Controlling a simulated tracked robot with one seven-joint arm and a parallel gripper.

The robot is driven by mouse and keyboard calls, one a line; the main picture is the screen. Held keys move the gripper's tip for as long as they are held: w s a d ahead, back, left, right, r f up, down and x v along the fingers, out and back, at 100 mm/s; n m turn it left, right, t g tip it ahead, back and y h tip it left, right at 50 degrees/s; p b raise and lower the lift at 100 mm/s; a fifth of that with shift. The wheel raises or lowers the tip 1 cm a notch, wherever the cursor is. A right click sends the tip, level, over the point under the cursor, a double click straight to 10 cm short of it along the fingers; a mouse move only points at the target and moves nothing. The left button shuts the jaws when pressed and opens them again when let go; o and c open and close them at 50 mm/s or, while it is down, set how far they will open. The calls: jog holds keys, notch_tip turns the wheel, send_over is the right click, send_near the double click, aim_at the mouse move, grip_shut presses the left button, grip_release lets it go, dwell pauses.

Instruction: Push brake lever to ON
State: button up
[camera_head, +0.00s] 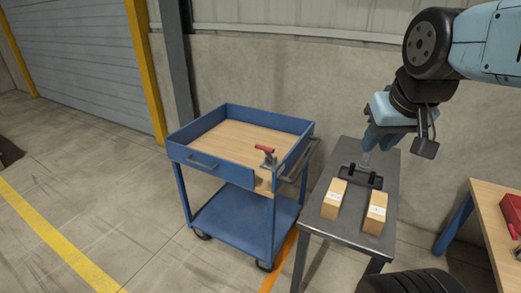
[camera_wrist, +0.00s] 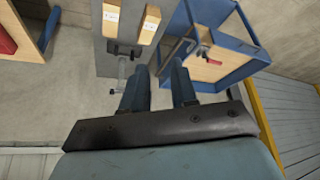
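A lever with a red grip (camera_head: 265,149) stands on a grey metal mount at the front right corner of the blue cart (camera_head: 226,166). It looks like the brake lever; no ON marking is legible. In the wrist view the red grip (camera_wrist: 214,62) shows to the upper right, beyond the fingers. My gripper (camera_head: 372,150) hangs above the grey table, to the right of the cart and apart from the lever. In the wrist view my gripper (camera_wrist: 159,64) has its two blue fingers spread with nothing between them.
On the grey table (camera_head: 346,232) stand two cardboard boxes (camera_head: 334,198) (camera_head: 376,212) and a black fixture (camera_head: 361,177) with a metal part close below my fingers. A wooden bench (camera_head: 497,235) with a red object stands at right.

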jog(key=shift+w+f+g, duration=0.3)
jog(key=shift+w+f, duration=0.05)
jog(key=shift+c, duration=0.7)
jog(key=w+f+n+g+h, duration=0.1)
jog(key=w+f+n, duration=0.1)
jog(key=f, duration=0.1)
jog(key=w+f+n+g+h, duration=0.1)
jog(key=w+f+g+h, duration=0.1)
jog(key=w, duration=0.1)
jog(key=w+f+n+g+h, duration=0.1)
jog(key=w+f+n+g, duration=0.1)
jog(key=w+f, duration=0.1)
jog(key=shift+a+f+n+h, duration=0.1)
jog(key=shift+f+n+h, duration=0.2)
jog(key=shift+f, duration=0.05)
grip_shut()
jog(key=w+a+f+n+t+h, duration=0.8)
jog(key=w+a+f+n+h, duration=0.45)
jog(key=a+f+n, duration=0.2)
jog(key=a+f+n+t+y, duration=0.2)
jog(key=a+f+n+t, duration=0.2)
jog(key=a+n+t, duration=0.1)
jog(key=w+a+f+n+t+y, duration=0.1)
jog(key=a+f+n+t+y, duration=0.2)
jog(key=a+t, duration=0.4)
jog(key=shift+a+f+n+y, duration=0.35)
jog(key=shift+a+f+n, duration=0.4)
jog(key=shift+a+n, duration=0.1)
jog(key=shift+w, duration=0.1)
